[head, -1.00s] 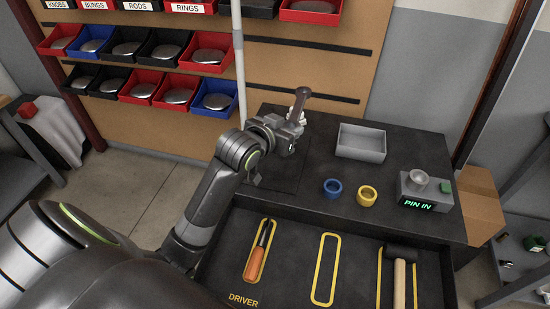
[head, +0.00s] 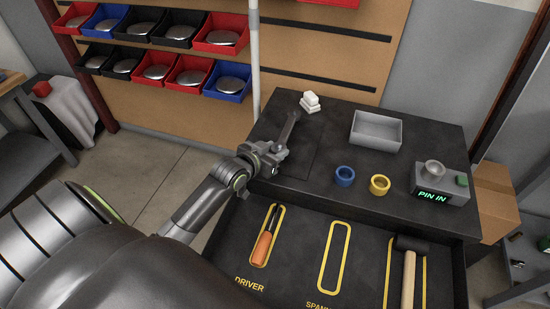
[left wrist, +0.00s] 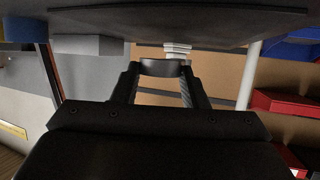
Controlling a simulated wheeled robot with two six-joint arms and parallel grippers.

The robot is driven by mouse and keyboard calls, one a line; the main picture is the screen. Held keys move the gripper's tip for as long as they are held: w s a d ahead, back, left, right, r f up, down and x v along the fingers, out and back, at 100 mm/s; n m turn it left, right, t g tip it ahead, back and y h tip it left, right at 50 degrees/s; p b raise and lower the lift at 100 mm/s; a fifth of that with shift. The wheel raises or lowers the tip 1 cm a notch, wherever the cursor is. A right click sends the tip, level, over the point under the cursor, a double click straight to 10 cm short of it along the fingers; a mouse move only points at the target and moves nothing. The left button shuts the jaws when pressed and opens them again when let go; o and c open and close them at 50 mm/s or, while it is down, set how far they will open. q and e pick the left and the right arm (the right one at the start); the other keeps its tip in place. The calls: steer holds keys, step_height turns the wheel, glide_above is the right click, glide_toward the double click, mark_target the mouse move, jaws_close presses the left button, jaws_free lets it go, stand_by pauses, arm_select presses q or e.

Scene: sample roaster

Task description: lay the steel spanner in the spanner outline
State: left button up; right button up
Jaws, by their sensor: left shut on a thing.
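The steel spanner (head: 289,128) is a dark grey bar held in my left gripper (head: 268,157), over the left part of the black bench top. It points up and away from the gripper in the head view. In the left wrist view the fingers (left wrist: 160,88) close around a dark piece of it (left wrist: 160,68). The spanner outline (head: 334,258) is a yellow rounded slot shape in the open drawer, empty, its label partly cut off. It lies right of and nearer than the gripper. My right gripper is not in view.
The drawer also holds an orange-handled driver (head: 264,240) in its outline and a mallet (head: 409,270). On the bench stand a blue ring (head: 345,176), a yellow ring (head: 380,185), a grey tray (head: 375,131), a "PIN IN" device (head: 440,185) and a white stacked object (head: 310,102).

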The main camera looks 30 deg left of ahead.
arm_select(q)
steer(key=shift+f, duration=1.65)
steer(key=shift+b, duration=0.3)
steer(key=shift+f, duration=0.15)
steer(key=o, duration=1.2)
steer(key=shift+c, duration=0.2)
